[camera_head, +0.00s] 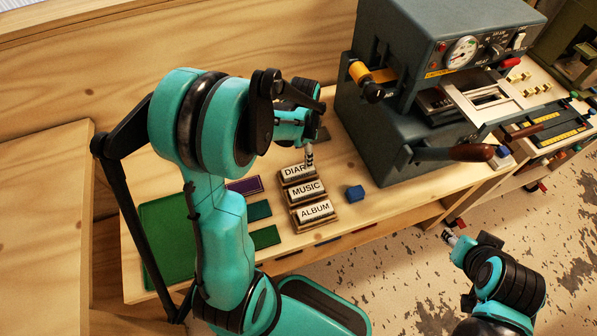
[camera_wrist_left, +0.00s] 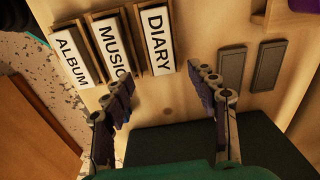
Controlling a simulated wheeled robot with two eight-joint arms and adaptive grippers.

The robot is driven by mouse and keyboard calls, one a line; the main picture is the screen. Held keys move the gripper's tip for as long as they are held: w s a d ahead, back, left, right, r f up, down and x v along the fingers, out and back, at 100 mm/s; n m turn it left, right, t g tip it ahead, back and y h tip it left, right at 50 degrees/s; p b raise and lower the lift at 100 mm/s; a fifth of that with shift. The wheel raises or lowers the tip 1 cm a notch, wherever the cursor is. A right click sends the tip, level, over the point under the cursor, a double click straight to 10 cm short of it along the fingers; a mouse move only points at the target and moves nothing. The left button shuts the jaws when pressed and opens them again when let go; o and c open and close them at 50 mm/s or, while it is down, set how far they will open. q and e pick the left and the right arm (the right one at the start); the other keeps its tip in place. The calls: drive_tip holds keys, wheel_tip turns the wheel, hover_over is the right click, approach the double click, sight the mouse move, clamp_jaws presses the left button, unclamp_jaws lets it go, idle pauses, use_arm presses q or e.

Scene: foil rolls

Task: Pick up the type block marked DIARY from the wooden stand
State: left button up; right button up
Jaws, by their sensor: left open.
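The DIARY type block (camera_head: 292,172) is white-faced with black letters and lies in the back slot of the wooden stand (camera_head: 325,227). The MUSIC block (camera_head: 306,189) and ALBUM block (camera_head: 316,210) lie in the slots in front of it. In the left wrist view the DIARY block (camera_wrist_left: 157,42) is ahead of my left gripper (camera_wrist_left: 165,88), whose fingers are apart with nothing between them. In the head view my left gripper (camera_head: 309,155) is at the DIARY block's right end and hides its last letter. My right gripper (camera_head: 449,236) is off the table, its fingers too small to judge.
A dark grey press (camera_head: 390,135) with a wooden-handled lever stands right of the stand. A blue block (camera_head: 355,193) lies between them. A green mat (camera_head: 165,222) and purple and teal strips (camera_head: 258,210) lie to the left. Two grey bars (camera_wrist_left: 268,65) lie beside the stand.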

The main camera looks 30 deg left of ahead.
sight(298, 169)
use_arm(q)
drive_tip(key=shift+a+f, duration=0.5)
drive_tip(key=shift+f, duration=0.15)
drive_tip(key=f, duration=0.1)
drive_tip(key=f+b, duration=0.1)
drive_tip(key=shift+d+f+m, duration=0.2)
drive_tip(key=shift+f+m, duration=0.1)
drive_tip(key=shift+f, duration=0.05)
drive_tip(key=f+b, duration=0.1)
drive_tip(key=f, duration=0.2)
drive_tip(key=f+b, duration=0.1)
drive_tip(key=f, duration=0.1)
drive_tip(key=shift+s+a+f+b, duration=0.25)
drive_tip(key=shift+s+a+b, duration=0.1)
drive_tip(key=shift+r, duration=0.15)
clamp_jaws()
